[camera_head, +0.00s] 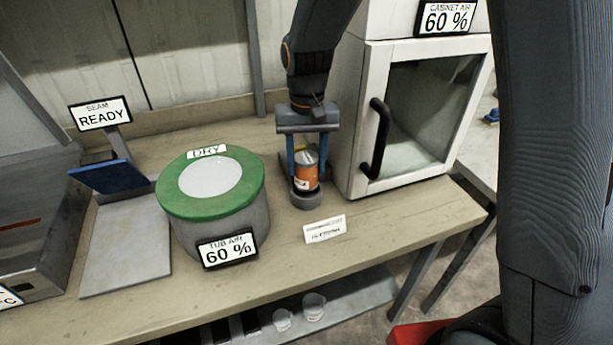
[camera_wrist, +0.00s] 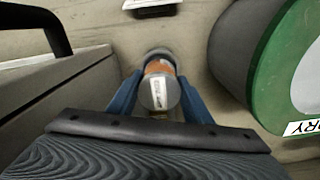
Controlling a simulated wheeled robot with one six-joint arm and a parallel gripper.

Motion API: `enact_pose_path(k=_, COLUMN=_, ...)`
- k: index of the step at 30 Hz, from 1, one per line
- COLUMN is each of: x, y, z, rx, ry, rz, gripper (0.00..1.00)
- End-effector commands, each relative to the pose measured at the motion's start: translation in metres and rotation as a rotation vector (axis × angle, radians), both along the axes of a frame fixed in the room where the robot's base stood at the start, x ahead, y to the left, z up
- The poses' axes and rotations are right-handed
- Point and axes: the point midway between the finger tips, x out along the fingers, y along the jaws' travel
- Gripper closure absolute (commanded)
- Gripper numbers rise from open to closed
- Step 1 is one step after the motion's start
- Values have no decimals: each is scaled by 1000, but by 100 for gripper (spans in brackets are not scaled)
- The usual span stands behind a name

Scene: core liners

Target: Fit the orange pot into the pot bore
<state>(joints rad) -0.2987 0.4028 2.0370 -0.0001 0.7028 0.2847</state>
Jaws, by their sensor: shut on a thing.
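The orange pot (camera_head: 306,178) has a grey top and a white label. It is upright between the blue fingers of my gripper (camera_head: 306,163), which is shut on it. In the wrist view the pot (camera_wrist: 159,88) is between the two fingertips of my gripper (camera_wrist: 158,92). A grey round holder (camera_head: 306,201) stands on the bench directly below the pot, and its rim also shows past the pot in the wrist view (camera_wrist: 158,53). The bore is hidden by the pot, and I cannot tell whether the pot's bottom is inside it.
A tub with a green lid (camera_head: 236,199) marked DRY stands left of the gripper. A white cabinet (camera_head: 350,130) with a black handle (camera_head: 378,135) is close on the right. A small white card (camera_head: 325,229) lies in front. The bench (camera_head: 420,215) is clear at front right.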

Motion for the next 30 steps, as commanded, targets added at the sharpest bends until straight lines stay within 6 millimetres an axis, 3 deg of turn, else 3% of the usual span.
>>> enact_pose_path(k=12, x=0, y=2, z=-45, rx=0, ry=-1, rz=4, gripper=81)
enact_pose_path(k=24, x=0, y=2, z=-49, rx=0, ry=-1, rz=4, gripper=81)
enact_pose_path(k=25, x=0, y=2, z=-49, rx=0, ry=-1, rz=4, gripper=52)
enact_pose_path(k=28, x=0, y=2, z=-49, rx=0, ry=-1, rz=4, gripper=36)
enact_pose_path(k=30, x=0, y=2, z=-49, rx=0, ry=-1, rz=4, gripper=36)
